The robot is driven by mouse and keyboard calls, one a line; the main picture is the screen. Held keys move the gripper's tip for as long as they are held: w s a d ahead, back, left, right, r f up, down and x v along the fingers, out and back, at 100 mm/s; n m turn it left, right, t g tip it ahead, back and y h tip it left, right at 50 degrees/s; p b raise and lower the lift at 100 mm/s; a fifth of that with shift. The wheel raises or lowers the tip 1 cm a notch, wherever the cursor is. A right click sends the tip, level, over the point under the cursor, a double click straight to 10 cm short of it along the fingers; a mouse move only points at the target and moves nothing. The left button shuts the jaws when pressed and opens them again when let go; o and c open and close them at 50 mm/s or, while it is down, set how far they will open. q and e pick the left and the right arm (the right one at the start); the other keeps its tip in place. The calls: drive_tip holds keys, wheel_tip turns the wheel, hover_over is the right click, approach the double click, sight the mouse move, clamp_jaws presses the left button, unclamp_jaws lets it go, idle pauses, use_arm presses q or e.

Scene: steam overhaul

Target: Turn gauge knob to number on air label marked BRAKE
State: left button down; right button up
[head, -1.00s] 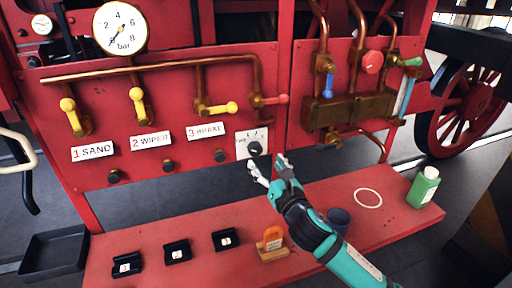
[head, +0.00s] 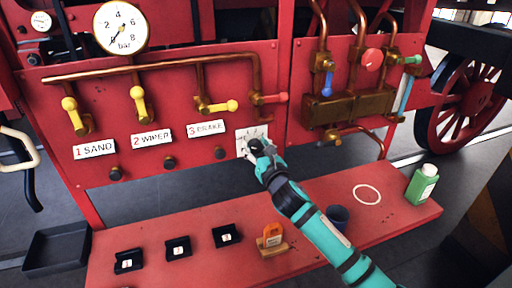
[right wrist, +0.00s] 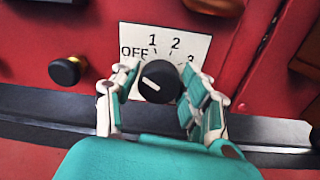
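The black gauge knob (right wrist: 158,82) sits on a white dial plate (right wrist: 190,42) marked OFF, 1, 2 and 3. Its white pointer line slants up-left, toward OFF. In the head view the plate (head: 243,135) is partly hidden by my right gripper (head: 252,150). In the right wrist view my right gripper (right wrist: 160,80) is open, with its fingers on either side of the knob; a gap shows on both sides. The BRAKE label (head: 206,129) reads 3 BRAKE and is on the red panel left of the plate. My left gripper is not in view.
Labels 1 SAND (head: 95,149) and 2 WIPER (head: 151,139) are further left. Small black knobs (head: 169,163) sit below the labels. Yellow valve levers and copper pipes are above. A red shelf (head: 310,205) below holds black blocks, an orange tag and a green bottle (head: 422,184).

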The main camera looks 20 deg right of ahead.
drive_tip(key=c, duration=0.7)
drive_tip(key=shift+m, duration=0.3)
drive_tip(key=m, duration=0.4)
drive_tip(key=shift+p, duration=0.4)
drive_tip(key=m, duration=0.7)
drive_tip(key=shift+d+f, duration=0.1)
drive_tip(key=m, duration=0.6)
drive_tip(key=shift+f+m+h, duration=0.1)
drive_tip(key=shift+m+h, duration=0.2)
drive_tip(key=m+p, duration=0.1)
drive_tip(key=m, duration=0.5)
drive_tip(key=shift+f+m, duration=0.1)
drive_tip(key=shift+m, duration=0.2)
